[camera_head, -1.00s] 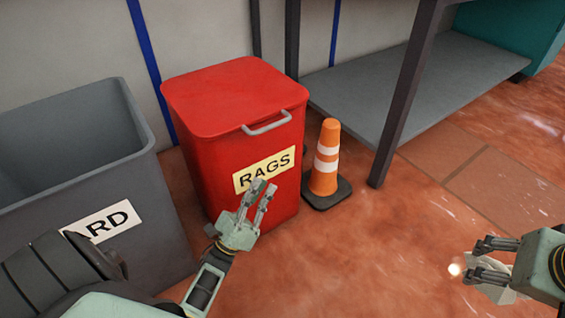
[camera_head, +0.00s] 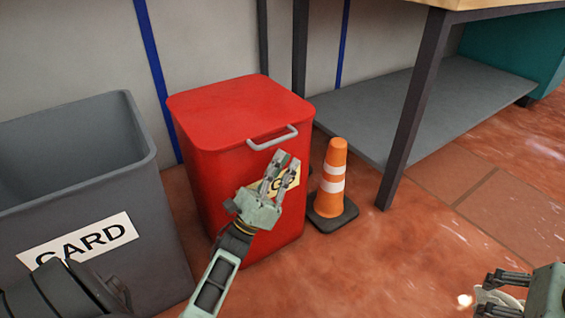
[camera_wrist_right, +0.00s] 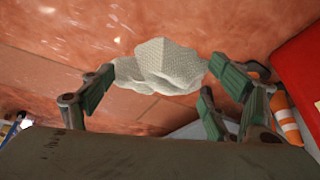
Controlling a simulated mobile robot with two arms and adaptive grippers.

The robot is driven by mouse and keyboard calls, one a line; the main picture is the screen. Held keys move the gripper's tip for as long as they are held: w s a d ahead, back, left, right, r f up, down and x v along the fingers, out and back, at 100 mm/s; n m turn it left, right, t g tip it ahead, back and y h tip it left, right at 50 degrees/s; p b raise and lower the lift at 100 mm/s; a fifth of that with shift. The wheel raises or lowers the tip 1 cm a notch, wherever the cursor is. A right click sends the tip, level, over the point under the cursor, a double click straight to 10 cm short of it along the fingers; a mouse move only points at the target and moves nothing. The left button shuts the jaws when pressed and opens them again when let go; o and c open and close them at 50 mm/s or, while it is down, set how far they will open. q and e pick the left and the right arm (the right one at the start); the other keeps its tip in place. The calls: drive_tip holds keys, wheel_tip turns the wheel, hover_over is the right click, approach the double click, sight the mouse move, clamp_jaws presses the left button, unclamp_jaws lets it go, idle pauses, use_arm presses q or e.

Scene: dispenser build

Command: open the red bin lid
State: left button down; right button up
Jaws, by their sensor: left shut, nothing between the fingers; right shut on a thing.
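The red bin (camera_head: 205,190) stands against the wall with its flat red lid (camera_head: 240,105) down. A grey bar handle (camera_head: 272,138) is on the lid's front edge. My left gripper (camera_head: 287,160) is shut and empty in front of the bin, just below the handle and apart from it as far as I can tell. It hides most of the yellow label. My right gripper (camera_head: 487,294) is at the lower right, shut on a crumpled white cloth, which shows clearly in the right wrist view (camera_wrist_right: 165,65).
A grey open bin (camera_head: 90,185) marked CARD stands left of the red bin. An orange and white cone (camera_head: 333,180) stands close on its right. A table leg (camera_head: 408,120) and low grey shelf (camera_head: 365,112) are further right. The floor in front is clear.

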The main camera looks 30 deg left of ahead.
drive_tip(key=shift+f, duration=0.1)
use_arm(q)
drive_tip(key=shift+r, duration=0.45)
